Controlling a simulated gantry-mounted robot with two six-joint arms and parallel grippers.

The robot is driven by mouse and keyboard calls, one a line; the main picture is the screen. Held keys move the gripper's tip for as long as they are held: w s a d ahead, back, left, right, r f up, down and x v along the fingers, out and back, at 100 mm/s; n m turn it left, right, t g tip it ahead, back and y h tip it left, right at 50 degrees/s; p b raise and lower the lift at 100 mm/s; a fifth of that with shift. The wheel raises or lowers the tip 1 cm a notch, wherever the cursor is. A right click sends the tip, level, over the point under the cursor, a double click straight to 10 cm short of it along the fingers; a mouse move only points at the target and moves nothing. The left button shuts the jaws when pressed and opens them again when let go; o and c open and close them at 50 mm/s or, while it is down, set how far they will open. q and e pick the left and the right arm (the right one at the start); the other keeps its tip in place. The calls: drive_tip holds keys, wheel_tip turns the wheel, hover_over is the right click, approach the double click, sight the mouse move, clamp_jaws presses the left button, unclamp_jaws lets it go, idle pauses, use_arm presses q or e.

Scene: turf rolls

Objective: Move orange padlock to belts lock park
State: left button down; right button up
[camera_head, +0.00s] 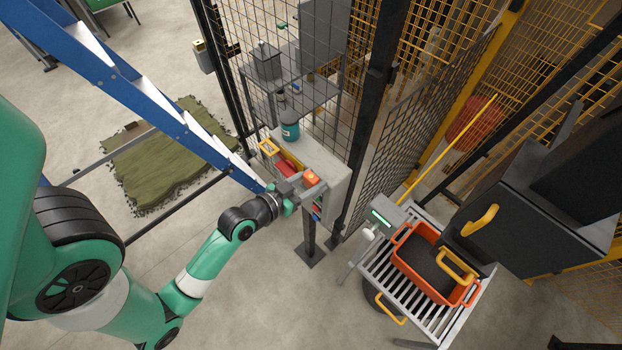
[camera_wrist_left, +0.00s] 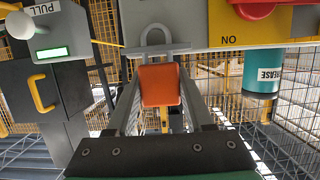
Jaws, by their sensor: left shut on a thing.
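An orange padlock (camera_wrist_left: 160,85) with a grey shackle sits between the two fingers of my left gripper (camera_wrist_left: 160,100), which is shut on its body. I cannot tell which part is the belts lock park. Whether the shackle touches anything is unclear. My right gripper is not in view.
A red part (camera_head: 287,166) and a yellow plate (camera_head: 268,147) are on the box, and a teal grease can (camera_head: 290,130) is by it. Mesh fencing (camera_head: 385,160) rises behind. An orange crate (camera_head: 408,268) sits on rollers at right. A blue beam (camera_head: 150,95) crosses upper left.

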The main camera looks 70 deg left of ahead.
use_arm(q)
drive_tip(key=shift+f+b, duration=0.4)
drive_tip(key=shift+f, duration=0.2)
drive_tip(key=shift+c, duration=1)
unclamp_jaws()
drive_tip(key=shift+r, duration=0.1)
drive_tip(key=b+v, duration=0.1)
drive_tip(key=v, duration=1)
drive_tip(key=shift+s, duration=0.25)
drive_tip(key=shift+d+r, duration=0.15)
